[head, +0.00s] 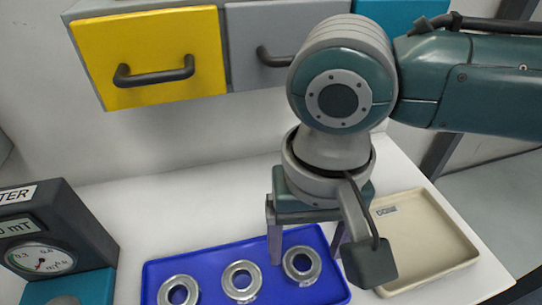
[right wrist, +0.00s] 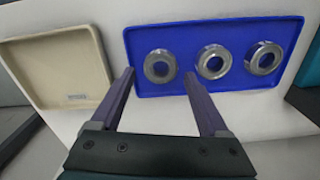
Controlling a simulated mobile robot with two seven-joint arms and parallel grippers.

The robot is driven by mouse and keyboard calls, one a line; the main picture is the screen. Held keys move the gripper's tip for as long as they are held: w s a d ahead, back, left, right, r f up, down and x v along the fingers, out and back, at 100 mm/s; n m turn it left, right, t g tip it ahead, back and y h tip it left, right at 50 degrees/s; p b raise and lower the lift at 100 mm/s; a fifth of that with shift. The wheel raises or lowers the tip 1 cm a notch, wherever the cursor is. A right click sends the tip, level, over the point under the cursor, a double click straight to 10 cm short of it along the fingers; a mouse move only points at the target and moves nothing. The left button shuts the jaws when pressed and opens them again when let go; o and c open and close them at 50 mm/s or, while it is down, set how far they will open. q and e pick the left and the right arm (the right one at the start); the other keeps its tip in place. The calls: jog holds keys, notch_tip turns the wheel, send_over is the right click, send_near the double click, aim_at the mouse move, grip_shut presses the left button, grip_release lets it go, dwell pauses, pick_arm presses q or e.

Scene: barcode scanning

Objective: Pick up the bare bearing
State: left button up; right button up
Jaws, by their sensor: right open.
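Three silver ring bearings lie in a row in a blue tray (head: 205,263): a left one (head: 164,292), a middle one (head: 227,283) and a right one (head: 287,266). I cannot tell clearly which of them is bare. My right gripper (head: 305,259) is open and empty, pointing down with its fingers on either side of the right bearing in the head view. In the right wrist view the fingertips (right wrist: 159,74) flank that same bearing (right wrist: 147,67), apart from it; their height above it is unclear. My left gripper is out of view.
A beige tray (head: 430,240) with a small label stands to the right, empty where visible. A dark tester with a dial (head: 40,260) stands at the left. Yellow (head: 150,55) and grey drawers with handles hang above the back of the white table. The table behind the blue tray is clear.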

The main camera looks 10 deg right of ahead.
aim_at(303, 265)
notch_tip(303, 265, down, 4)
jog(key=shift+r+b, duration=0.1)
jog(key=shift+b, duration=0.2)
grip_shut()
dwell(0.4)
